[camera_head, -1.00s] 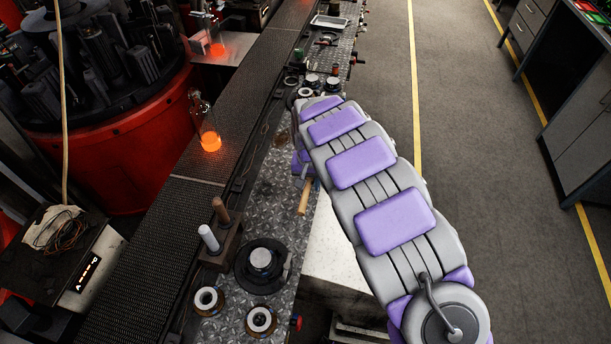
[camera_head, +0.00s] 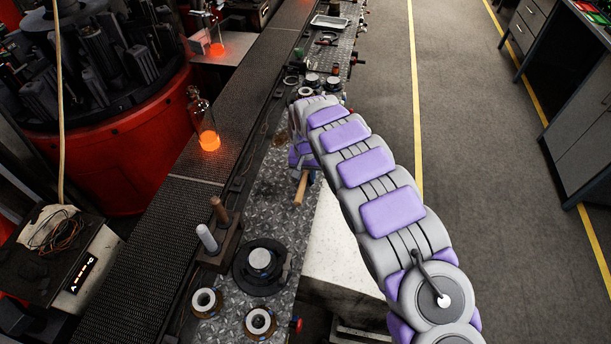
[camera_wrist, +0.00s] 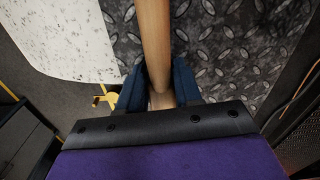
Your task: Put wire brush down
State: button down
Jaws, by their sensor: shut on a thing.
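The wire brush (camera_head: 301,188) shows as a light wooden handle below the end of my arm, over the diamond-plate bench. In the wrist view the wooden handle (camera_wrist: 155,45) runs up from between the two blue fingers of my gripper (camera_wrist: 160,92). My gripper is shut on the handle. In the head view my gripper (camera_head: 306,170) is mostly hidden by my own arm. The bristle end cannot be made out in either view. Whether the brush touches the bench (camera_head: 272,195) cannot be told.
A round dark mould part (camera_head: 260,262) and two ring-shaped parts stand on the near bench. Two upright rods (camera_head: 212,225) stand on a block beside the conveyor. A glowing bottle (camera_head: 208,130) stands on the conveyor. The plate in front of the rods is partly clear.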

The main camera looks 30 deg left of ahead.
aim_at(306, 172)
jog(key=c, duration=0.8)
grip_release()
jog(key=shift+f, duration=0.1)
jog(key=shift+o, duration=0.2)
notch_tip(306, 172, up, 12)
jog(key=p, duration=0.2)
jog(key=s+d+r+m+h, duration=0.1)
jog(key=d+r, duration=0.4)
jog(key=d, duration=0.5)
jog(key=s+d+r+m, duration=0.15)
jog(key=d+r, duration=0.25)
jog(key=d, duration=0.6)
jog(key=s+d+r+m+h, duration=0.15)
jog(key=d+r, duration=0.35)
jog(key=d, duration=0.6)
jog(key=s+d+r+m+g+y, duration=0.1)
jog(key=s+d+r+y, duration=0.15)
jog(key=s+d, duration=0.95)
jog(key=s+d+f, duration=0.1)
jog(key=s, duration=0.8)
jog(key=s+d+f, duration=0.1)
jog(key=s+f, duration=0.1)
jog(key=s, duration=0.7)
jog(key=shift+s+d+g, duration=0.2)
jog(key=shift+d+g, duration=0.05)
jog(key=shift+g, duration=0.15)
